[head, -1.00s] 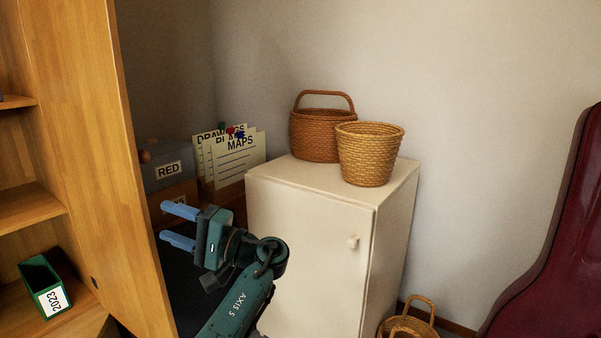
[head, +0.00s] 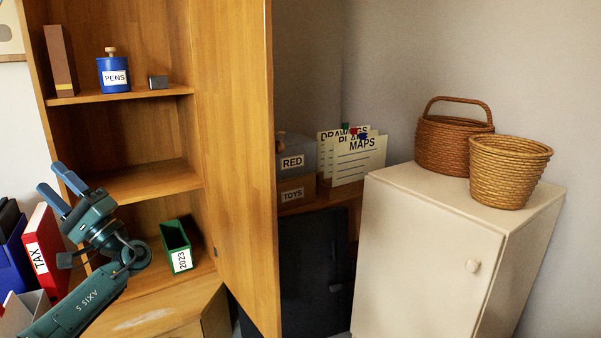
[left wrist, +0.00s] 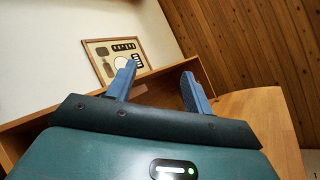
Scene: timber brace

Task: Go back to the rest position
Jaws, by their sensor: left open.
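My left gripper (head: 62,188) is at the left of the head view, raised in front of the wooden shelf unit (head: 232,160). Its two blue fingers are apart with nothing between them. In the left wrist view the same open fingers (left wrist: 158,80) point up toward a pale wall and a framed board (left wrist: 118,60). My right gripper is not in view.
The shelf unit holds a blue PENS pot (head: 113,76) and a green 2023 box (head: 176,247). A red TAX binder (head: 46,252) stands at the lower left, close to my left arm. A cream cabinet (head: 430,260) with two baskets stands at the right.

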